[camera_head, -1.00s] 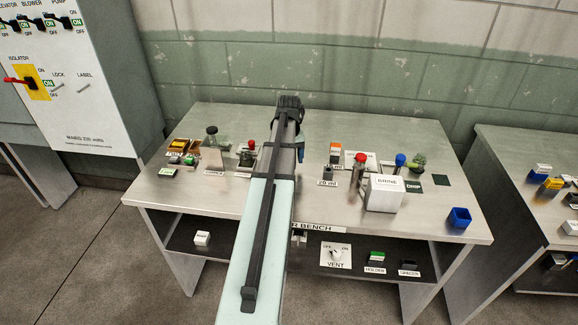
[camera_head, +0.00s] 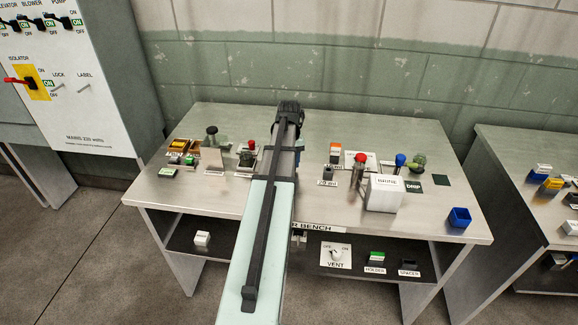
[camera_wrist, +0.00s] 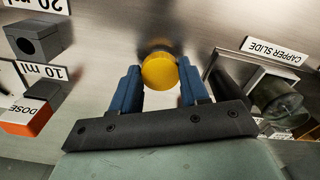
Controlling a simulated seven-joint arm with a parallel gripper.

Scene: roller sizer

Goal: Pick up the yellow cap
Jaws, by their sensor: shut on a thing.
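The yellow cap (camera_wrist: 159,71) is round and shows in the wrist view between the tips of my gripper's two blue fingers. My gripper (camera_wrist: 161,86) is shut on the cap, one finger at each side of it. Something dark and round shows just beyond the cap, partly hidden by it. I cannot tell whether the cap is clear of the bench top.
In the wrist view a grey block with a hole (camera_wrist: 38,38) and an orange-and-white DOSE block (camera_wrist: 28,115) are at left. The CAPPER SLIDE label (camera_wrist: 275,51) and a glass jar (camera_wrist: 280,103) are at right. In the head view a white BRINE box (camera_head: 384,194) stands right of my arm.

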